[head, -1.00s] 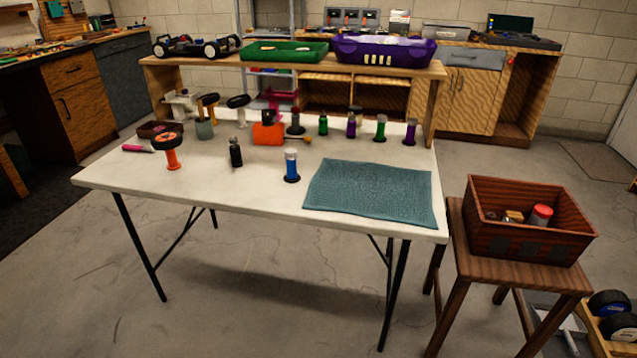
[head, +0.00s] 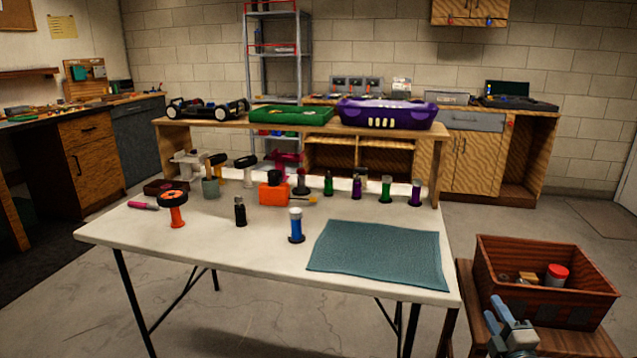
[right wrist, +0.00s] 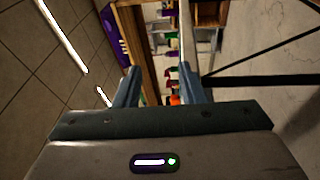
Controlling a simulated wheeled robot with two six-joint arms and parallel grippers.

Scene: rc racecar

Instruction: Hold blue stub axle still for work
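The blue stub axle (head: 296,222) stands upright on the white table (head: 150,235), left of the teal mat. It has a pale top and a dark round foot. My right gripper (head: 510,318) is at the lower right of the head view, in front of the wooden crate and well apart from the axle. In the right wrist view my right gripper (right wrist: 159,70) has its two fingers spread with nothing held between them. My left gripper is not in view.
The teal mat (head: 380,258) lies bare at the table's right. Several coloured posts, a black bottle (head: 240,212) and an orange-footed piece (head: 174,208) stand nearby. The wooden crate (head: 545,308) sits on a stool at the right. A raised shelf (head: 300,127) backs the table.

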